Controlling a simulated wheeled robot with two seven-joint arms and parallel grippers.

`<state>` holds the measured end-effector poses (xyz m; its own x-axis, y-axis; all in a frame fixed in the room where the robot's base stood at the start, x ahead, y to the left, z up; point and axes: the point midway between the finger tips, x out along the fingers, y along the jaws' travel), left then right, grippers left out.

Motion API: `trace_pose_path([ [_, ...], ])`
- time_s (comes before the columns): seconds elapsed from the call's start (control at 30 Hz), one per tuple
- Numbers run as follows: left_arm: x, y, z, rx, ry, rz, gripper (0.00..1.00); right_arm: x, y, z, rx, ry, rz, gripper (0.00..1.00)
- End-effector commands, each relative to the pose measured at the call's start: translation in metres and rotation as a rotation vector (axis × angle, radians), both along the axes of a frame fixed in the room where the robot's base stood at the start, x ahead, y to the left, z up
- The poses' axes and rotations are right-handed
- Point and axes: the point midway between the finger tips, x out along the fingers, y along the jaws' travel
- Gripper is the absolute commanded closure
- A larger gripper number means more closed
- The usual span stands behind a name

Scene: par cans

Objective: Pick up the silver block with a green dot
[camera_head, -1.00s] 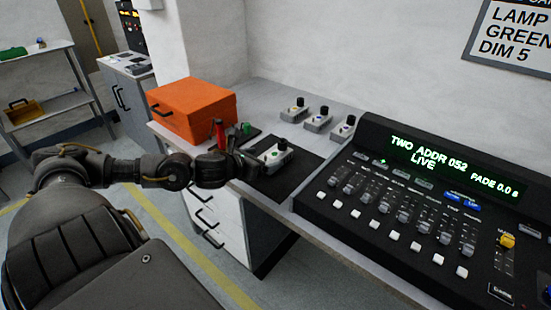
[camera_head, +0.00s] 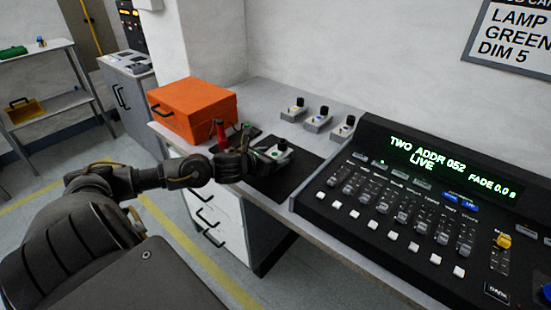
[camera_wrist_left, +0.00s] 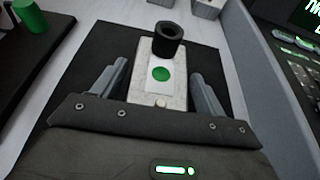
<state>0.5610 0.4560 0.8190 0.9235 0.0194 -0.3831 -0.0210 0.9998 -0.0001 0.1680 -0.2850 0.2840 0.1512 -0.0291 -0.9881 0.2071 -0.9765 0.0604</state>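The silver block with a green dot (camera_wrist_left: 146,89) lies on a black mat (camera_wrist_left: 92,62) in the left wrist view, with a black round knob on its far end. It also shows in the head view (camera_head: 277,152) at the tip of my left arm. My left gripper (camera_wrist_left: 158,90) is open, with one finger on each side of the block. A gap shows between each finger and the block. In the head view my left gripper (camera_head: 262,158) partly hides the block. My right gripper is in neither view.
Three similar silver blocks with black knobs (camera_head: 318,119) stand behind the mat. An orange case (camera_head: 194,108) and a red-handled tool (camera_head: 220,133) are to the left. A large black lighting console (camera_head: 420,200) is close on the right.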

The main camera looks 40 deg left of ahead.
Motion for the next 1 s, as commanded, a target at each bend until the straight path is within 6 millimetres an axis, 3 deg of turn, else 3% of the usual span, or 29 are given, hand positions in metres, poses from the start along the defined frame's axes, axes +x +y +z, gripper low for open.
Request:
trace_pose_path([
  [0.07, 0.000, 0.000, 0.000, 0.000, 0.000, 0.000, 0.38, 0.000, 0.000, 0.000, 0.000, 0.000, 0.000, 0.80],
  [0.4, 0.001, 0.000, 0.002, 0.000, -0.005, 0.001, 0.81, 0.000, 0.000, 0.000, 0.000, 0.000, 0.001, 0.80],
  [0.67, 0.001, 0.001, 0.006, 0.000, -0.005, 0.001, 0.81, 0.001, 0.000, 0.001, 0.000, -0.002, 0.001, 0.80],
  [0.8, 0.001, 0.001, 0.026, 0.003, -0.009, 0.000, 0.81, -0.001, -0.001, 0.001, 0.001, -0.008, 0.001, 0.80],
  [1.0, 0.001, 0.001, 0.066, 0.004, -0.010, 0.001, 0.81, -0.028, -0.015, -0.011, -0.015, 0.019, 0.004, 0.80],
])
